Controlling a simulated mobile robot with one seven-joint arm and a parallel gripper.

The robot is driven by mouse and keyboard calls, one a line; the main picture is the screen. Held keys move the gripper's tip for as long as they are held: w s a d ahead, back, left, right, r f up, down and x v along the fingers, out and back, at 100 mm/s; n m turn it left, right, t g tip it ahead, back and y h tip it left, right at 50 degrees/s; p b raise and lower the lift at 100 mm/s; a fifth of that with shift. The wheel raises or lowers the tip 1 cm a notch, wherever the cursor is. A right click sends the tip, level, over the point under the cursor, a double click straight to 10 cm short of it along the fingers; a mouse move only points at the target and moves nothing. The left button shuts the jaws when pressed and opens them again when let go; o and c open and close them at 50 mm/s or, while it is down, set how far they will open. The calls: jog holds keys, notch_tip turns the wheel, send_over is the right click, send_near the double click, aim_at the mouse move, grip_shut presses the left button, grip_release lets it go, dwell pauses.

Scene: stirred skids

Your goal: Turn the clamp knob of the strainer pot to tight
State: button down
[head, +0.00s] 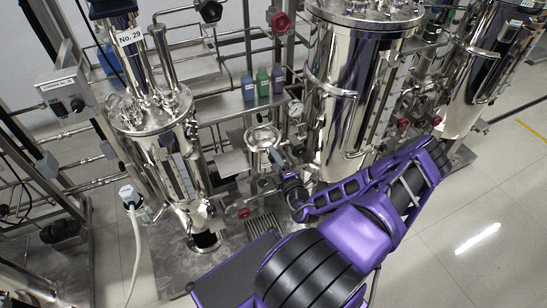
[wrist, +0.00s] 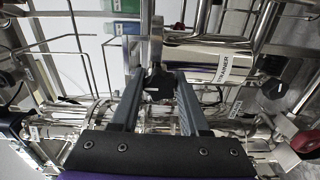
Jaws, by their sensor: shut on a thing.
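The strainer pot (head: 262,138) is a small shiny steel vessel between the two big tanks. In the wrist view its steel body (wrist: 205,52) lies across the upper middle and bears a "STRAINER" label. The black clamp knob (wrist: 158,84) sits between my fingertips, in front of a steel clamp piece. My gripper (wrist: 160,80) is shut on the knob. In the head view my gripper (head: 279,166) reaches the near right side of the pot. The knob is too small to make out there, and its turn position cannot be told.
A tall tank (head: 341,90) stands close on the right, and the "No. 29" tank (head: 165,150) on the left. Several coloured bottles (head: 263,83) stand on a shelf behind. Red valve knobs (head: 243,213) and pipes crowd the skid. The floor (head: 460,210) at right is clear.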

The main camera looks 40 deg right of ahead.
dwell(0.4)
jog(key=shift+c, duration=2)
grip_release()
jog(key=v, duration=1.7)
jog(key=shift+s, duration=0.2)
